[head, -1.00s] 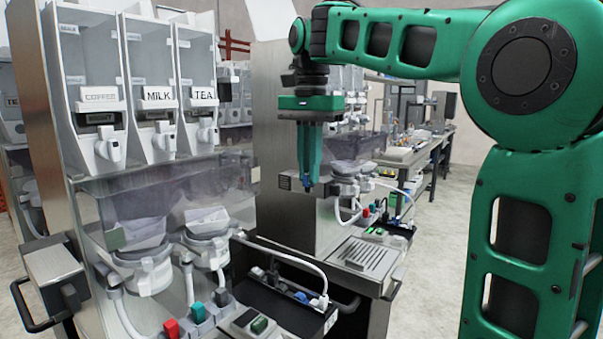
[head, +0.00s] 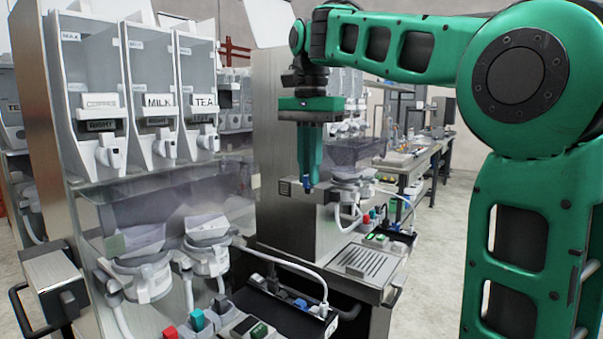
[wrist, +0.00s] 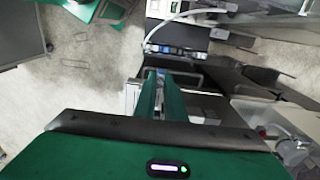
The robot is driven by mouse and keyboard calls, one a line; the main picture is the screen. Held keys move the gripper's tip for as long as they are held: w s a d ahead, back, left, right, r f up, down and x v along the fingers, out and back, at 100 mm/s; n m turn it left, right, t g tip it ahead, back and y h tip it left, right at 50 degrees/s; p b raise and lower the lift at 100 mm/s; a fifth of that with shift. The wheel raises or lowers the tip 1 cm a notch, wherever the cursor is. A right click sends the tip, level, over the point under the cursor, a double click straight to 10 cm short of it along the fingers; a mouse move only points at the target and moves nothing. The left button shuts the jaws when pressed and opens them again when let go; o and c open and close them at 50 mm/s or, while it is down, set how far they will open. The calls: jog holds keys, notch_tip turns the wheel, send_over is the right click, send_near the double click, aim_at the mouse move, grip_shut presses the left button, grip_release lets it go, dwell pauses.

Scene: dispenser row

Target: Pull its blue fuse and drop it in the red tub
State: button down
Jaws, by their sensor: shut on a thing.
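My gripper (head: 307,180) hangs pointing down in front of the steel side of the second dispenser machine. Its fingers are shut on a small blue fuse (head: 307,184), of which only a little shows at the tips. In the wrist view my closed fingers (wrist: 158,75) reach toward a dark fuse box, and the held fuse is hard to make out. The black fuse box (head: 270,303) is at the front of the near machine, below my gripper, with blue pieces (head: 300,303) in it. I cannot make out a red tub in either view.
The near dispenser has coffee, milk and tea hoppers (head: 158,100). Red and teal switches (head: 197,320) sit at its front. A drip grille (head: 358,261) belongs to the second machine. Handle bars (head: 345,308) stick out at the front. Open floor (head: 435,255) lies to the right.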

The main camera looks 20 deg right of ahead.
jog(key=shift+r, duration=1.5)
jog(key=shift+s, duration=0.1)
